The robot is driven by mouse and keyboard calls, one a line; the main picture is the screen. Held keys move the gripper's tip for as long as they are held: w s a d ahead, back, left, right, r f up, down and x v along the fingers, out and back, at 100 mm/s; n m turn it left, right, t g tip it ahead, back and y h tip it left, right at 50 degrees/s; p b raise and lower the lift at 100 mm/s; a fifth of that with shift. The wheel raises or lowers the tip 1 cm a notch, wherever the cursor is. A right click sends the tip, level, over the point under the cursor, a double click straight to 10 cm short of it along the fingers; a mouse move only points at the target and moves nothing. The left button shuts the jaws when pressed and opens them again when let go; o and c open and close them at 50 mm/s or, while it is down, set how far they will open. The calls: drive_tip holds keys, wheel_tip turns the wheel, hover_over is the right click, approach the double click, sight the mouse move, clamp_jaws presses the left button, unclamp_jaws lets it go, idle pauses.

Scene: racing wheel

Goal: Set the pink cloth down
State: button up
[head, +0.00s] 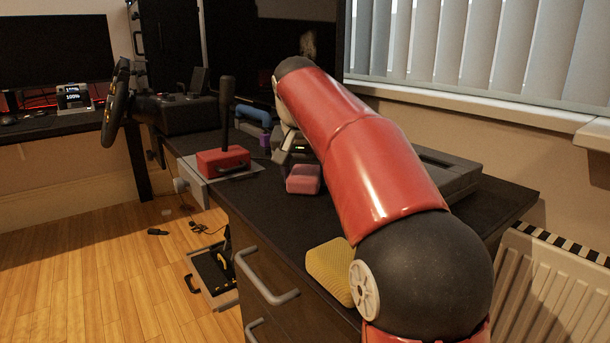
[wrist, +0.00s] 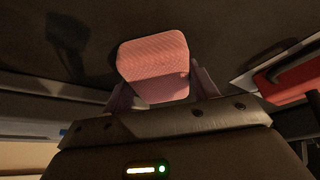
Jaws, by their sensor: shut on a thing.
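The pink cloth (head: 303,180) is a small rounded block shape, low over the dark desk top in the head view. My gripper (head: 297,166) is above it, pointing down, with its fingertips mostly hidden. In the wrist view the pink cloth (wrist: 153,58) sits between the two purple fingers of my gripper (wrist: 162,92), which are shut on it. I cannot tell whether the cloth's underside touches the desk.
A red box with a black lever (head: 223,160) stands left of the cloth. A blue curved object (head: 253,115) lies behind. A yellow sponge-like block (head: 331,270) is at the near desk edge. Dark desk surface (head: 262,206) is bare in front of the cloth.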

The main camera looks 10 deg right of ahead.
drive_tip(key=shift+f, duration=0.15)
drive_tip(key=o, duration=1)
drive_tip(key=shift+c, duration=0.2)
drive_tip(key=p+v, duration=0.4)
drive_tip(key=v, duration=0.8)
drive_tip(key=shift+r, duration=0.2)
